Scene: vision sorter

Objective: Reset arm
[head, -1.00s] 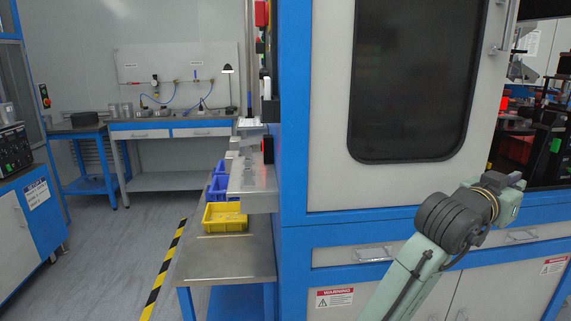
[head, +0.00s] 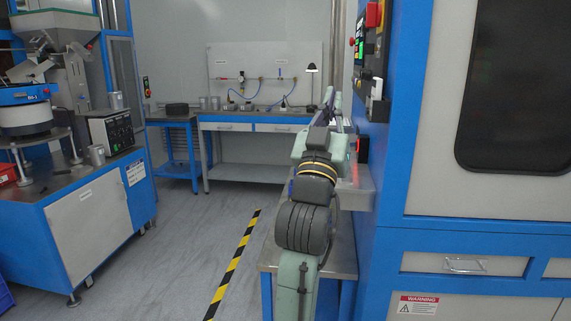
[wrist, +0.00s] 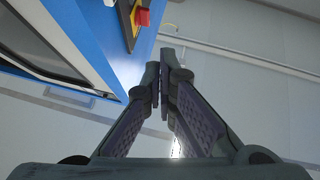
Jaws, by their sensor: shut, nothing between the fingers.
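My gripper (wrist: 162,92) shows in the wrist view with its two dark fingers meeting at the tips, shut and empty. In the head view my arm rises from the bottom centre and reaches forward, away from the camera. The gripper end is small there and partly hidden behind my own wrist links, beside the blue and white machine (head: 398,165). In the wrist view the gripper points up past the machine's blue edge toward the pale wall and ceiling.
A steel-topped table (head: 342,262) stands under my arm, against the machine. A control panel with a red button (head: 373,14) juts from the machine close to the arm. A feeder bench (head: 95,200) is at left. Grey floor (head: 190,250) with a striped line lies between.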

